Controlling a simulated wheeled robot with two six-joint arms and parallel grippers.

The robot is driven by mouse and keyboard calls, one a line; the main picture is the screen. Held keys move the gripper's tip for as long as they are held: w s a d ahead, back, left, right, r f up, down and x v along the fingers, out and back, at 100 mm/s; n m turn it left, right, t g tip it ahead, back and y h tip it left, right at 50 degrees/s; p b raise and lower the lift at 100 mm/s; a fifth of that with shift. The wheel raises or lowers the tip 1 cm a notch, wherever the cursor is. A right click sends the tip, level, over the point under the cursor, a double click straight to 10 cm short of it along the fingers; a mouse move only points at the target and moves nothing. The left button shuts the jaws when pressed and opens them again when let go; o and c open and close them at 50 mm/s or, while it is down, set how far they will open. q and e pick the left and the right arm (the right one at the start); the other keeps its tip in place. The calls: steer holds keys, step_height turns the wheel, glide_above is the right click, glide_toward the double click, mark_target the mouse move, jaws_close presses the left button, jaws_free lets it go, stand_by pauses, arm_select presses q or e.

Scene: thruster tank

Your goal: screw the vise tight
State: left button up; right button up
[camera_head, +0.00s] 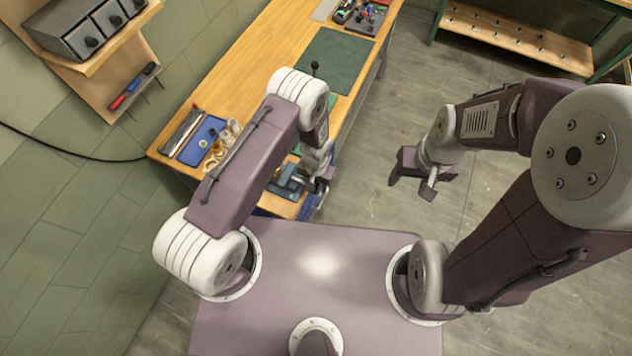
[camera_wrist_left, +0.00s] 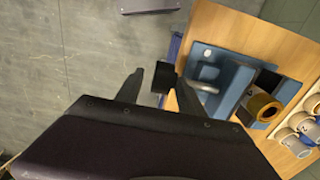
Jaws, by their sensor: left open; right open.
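The blue vise (camera_head: 287,181) sits at the near right corner of the wooden bench, partly hidden by my left arm. In the left wrist view the vise (camera_wrist_left: 236,78) is at the right, with a brass-coloured ring (camera_wrist_left: 263,108) at its jaws and a grey rod in front. A dark block (camera_wrist_left: 163,78), apparently the end of the vise handle, shows between the fingers of my left gripper (camera_wrist_left: 160,88). The left gripper (camera_head: 320,184) is open beside the vise's outer side; contact cannot be told. My right gripper (camera_head: 412,188) is open and empty above the floor.
The wooden bench (camera_head: 246,62) carries a blue tray (camera_head: 203,139), several rings (camera_head: 217,153) and a green mat (camera_head: 335,61). A parts tray (camera_head: 361,15) is at its far end. A shelf (camera_head: 515,38) stands at the far right. The floor right of the bench is clear.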

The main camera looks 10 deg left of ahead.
arm_select(q)
steer(key=shift+d+f, duration=0.1)
steer(key=shift+s+a, duration=0.15)
steer(key=shift+a, duration=0.05)
steer(key=shift+c, duration=0.6)
steer(key=shift+a, duration=0.25)
jaws_close()
arm_select(e)
steer(key=shift+s+a, duration=0.1)
steer(key=shift+a, duration=0.25)
arm_select(q)
steer(key=shift+d+f+b, duration=0.1)
steer(key=shift+f+b, duration=0.05)
steer(key=shift+b, duration=0.5)
steer(key=g+b, duration=0.2)
steer(key=b, duration=0.3)
steer(key=w+g+y+b, duration=0.1)
steer(key=g+b, duration=0.1)
steer(key=b, duration=0.3)
steer(key=g+b, duration=0.2)
steer(key=b, duration=0.2)
steer(key=shift+w+d+f+y+b, duration=0.15)
steer(key=shift+d+f+y+b, duration=0.15)
steer(key=shift+f+y+b, duration=0.1)
steer(key=shift+r+g+b, duration=0.25)
steer(key=shift+g+b, duration=0.05)
steer(key=shift+b, duration=0.4)
arm_select(e)
step_height(320, 180, down, 17)
steer(key=shift+f, duration=0.2)
